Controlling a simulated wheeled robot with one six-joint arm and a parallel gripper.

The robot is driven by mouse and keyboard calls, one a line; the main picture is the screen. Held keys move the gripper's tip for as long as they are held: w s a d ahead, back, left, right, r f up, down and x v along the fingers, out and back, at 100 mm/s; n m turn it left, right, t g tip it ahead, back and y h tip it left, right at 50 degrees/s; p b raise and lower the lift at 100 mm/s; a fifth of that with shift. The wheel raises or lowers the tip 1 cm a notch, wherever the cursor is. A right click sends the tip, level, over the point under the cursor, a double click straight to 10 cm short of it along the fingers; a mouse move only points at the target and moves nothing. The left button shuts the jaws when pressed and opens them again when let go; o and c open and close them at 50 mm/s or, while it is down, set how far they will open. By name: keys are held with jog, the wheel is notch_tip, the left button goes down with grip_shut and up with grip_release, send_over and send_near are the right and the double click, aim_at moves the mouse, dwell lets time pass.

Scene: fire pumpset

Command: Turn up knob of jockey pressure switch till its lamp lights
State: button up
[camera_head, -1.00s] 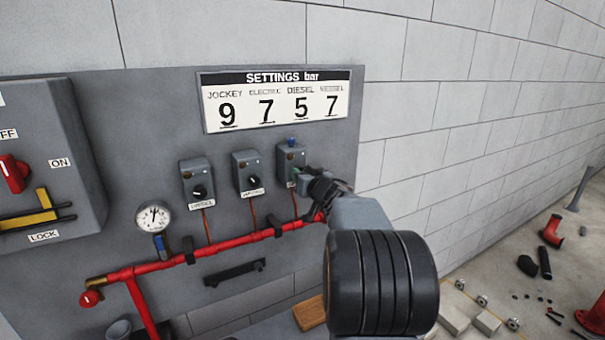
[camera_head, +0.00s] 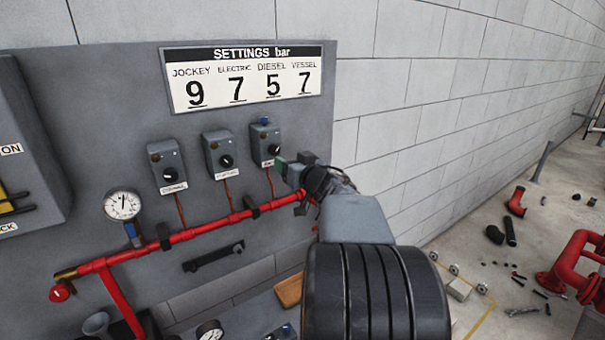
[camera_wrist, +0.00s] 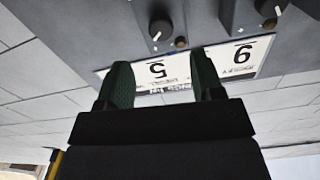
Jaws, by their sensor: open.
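Three grey pressure switch boxes, each with a black knob, hang on the grey panel: a left switch (camera_head: 168,165), a middle switch (camera_head: 217,152) and a right switch (camera_head: 264,143). Their labels are too small to read surely, so I cannot tell which is the jockey one. The right switch has a blue part on top; no lamp is clearly lit. My gripper (camera_head: 292,161) is open and empty, just right of the right switch's knob (camera_head: 274,150). In the wrist view my open gripper (camera_wrist: 161,65) shows inverted knobs (camera_wrist: 160,30) beyond its fingers.
A settings sign (camera_head: 247,77) reads jockey 9, electric 7, diesel 5, vessel 7. A red pipe (camera_head: 190,234) with a gauge (camera_head: 122,205) runs below the switches. Red pipework (camera_head: 578,262) and loose parts lie on the floor at right.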

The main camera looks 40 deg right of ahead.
aim_at(276, 152)
jog(key=s, duration=0.6)
jog(key=shift+a, duration=0.4)
dwell(0.3)
jog(key=shift+h, duration=0.3)
jog(key=w, duration=0.4)
jog(key=w+d+p, duration=0.1)
jog(key=w, duration=0.4)
jog(key=w+p, duration=0.1)
jog(key=w, duration=0.3)
jog(key=shift+w+d+r, duration=0.1)
jog(key=shift+w+d, duration=0.25)
